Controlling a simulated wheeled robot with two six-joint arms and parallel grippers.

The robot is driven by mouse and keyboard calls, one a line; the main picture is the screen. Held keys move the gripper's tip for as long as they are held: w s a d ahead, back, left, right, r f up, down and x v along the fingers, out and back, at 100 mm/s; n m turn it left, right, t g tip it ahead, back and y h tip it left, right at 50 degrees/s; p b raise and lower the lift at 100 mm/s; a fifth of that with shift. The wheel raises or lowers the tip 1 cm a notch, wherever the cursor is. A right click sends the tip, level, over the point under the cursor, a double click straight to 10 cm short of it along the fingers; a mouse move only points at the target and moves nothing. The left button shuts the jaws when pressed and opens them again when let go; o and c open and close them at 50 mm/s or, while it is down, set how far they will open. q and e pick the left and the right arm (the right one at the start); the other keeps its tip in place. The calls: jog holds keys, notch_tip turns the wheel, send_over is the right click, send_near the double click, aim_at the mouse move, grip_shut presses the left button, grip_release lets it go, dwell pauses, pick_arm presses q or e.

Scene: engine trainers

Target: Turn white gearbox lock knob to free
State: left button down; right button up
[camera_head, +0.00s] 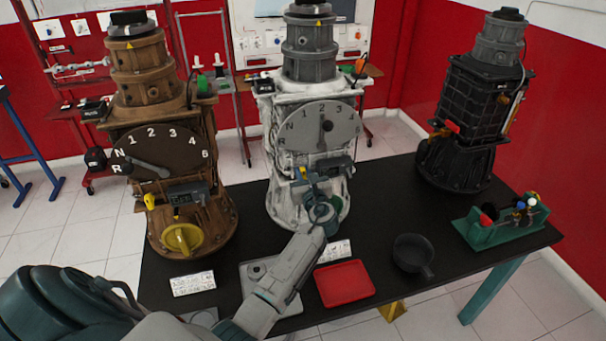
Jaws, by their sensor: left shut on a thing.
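The white gearbox (285,205) stands upright in the middle of the black table. Its grey dial (345,118) carries letters and numbers, with a pointer near the middle. Below the dial is a small dark display unit (335,168). My left gripper (320,194) reaches up to the lower front of this gearbox, below the display. It is shut on the lock knob there. The gripper and wrist hide nearly all of the knob, so its turn angle cannot be read. My right gripper is not in view.
A brown gearbox (150,95) with a yellow knob (182,238) stands left, and a black gearbox (475,100) stands right. A red tray (343,283), a dark pan (412,254) and a green tool holder (500,225) lie on the black table (455,270).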

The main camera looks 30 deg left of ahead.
pick_arm(q)
jog(key=n+b, duration=0.3)
jog(key=shift+f+n, duration=0.25)
jog(key=shift+n, duration=0.15)
jog(key=n+b, duration=0.3)
jog(key=shift+s+a+n, duration=0.1)
jog(key=shift+n, duration=0.2)
jog(key=n+b, duration=0.2)
jog(key=shift+f+n, duration=0.15)
jog(key=shift+n, duration=0.15)
jog(key=n+b, duration=0.4)
jog(key=shift+f+n+b, duration=0.1)
jog(key=shift+n+b, duration=1.4)
jog(key=shift+n, duration=0.2)
jog(key=shift+s, duration=0.1)
jog(key=shift+n, duration=0.3)
